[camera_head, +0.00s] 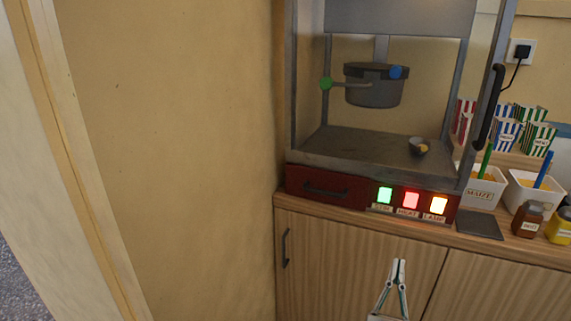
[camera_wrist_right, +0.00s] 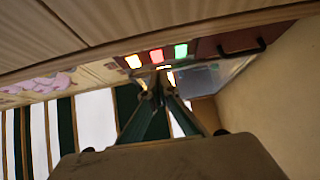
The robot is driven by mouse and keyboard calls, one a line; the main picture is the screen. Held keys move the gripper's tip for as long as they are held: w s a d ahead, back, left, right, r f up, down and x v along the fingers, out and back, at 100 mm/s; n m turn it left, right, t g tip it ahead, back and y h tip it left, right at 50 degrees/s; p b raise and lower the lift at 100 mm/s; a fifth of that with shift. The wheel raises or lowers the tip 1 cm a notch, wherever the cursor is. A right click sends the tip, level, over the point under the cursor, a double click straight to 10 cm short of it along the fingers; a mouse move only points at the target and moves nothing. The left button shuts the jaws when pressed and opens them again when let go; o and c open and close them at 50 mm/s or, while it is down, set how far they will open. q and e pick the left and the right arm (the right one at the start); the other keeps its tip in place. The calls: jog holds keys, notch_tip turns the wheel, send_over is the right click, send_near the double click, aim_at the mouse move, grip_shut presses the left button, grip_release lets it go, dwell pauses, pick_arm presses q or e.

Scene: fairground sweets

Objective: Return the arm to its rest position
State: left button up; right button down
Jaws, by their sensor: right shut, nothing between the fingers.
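My right gripper (camera_head: 398,270) is shut and empty. In the head view it points upward in front of the wooden cabinet doors, below the popcorn machine's lit buttons. In the right wrist view its fingertips (camera_wrist_right: 158,82) meet in the middle, below the lit buttons. My left gripper is in neither view.
The popcorn machine (camera_head: 325,184) stands on the wooden cabinet (camera_head: 350,251), with a hanging kettle (camera_head: 372,92) and a small cup (camera_head: 418,146) inside. White tubs (camera_head: 481,192), a brown bottle (camera_head: 527,220) and striped boxes (camera_head: 508,132) stand at the right. A bare wall (camera_head: 180,150) is at the left.

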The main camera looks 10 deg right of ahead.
jog(key=s+a+f+n+g+y+p, duration=0.1)
jog(key=s+a+f+n+y, duration=0.1)
jog(key=a+f+n+y, duration=0.8)
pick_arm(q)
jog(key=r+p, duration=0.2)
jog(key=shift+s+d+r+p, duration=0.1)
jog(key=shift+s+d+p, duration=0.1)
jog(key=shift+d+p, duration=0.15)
pick_arm(e)
jog(key=s+a+f+g+y, duration=0.2)
jog(key=s+f+g, duration=0.3)
jog(key=s+f, duration=0.2)
jog(key=s+a+f+g+y, duration=0.1)
jog(key=s+f+g+y, duration=0.2)
jog(key=s+f+g, duration=0.3)
jog(key=s+f, duration=0.1)
jog(key=s, duration=0.4)
jog(key=shift+s+a+f+g, duration=0.25)
jog(key=shift+s+a+g, duration=0.05)
jog(key=shift+s+a, duration=0.1)
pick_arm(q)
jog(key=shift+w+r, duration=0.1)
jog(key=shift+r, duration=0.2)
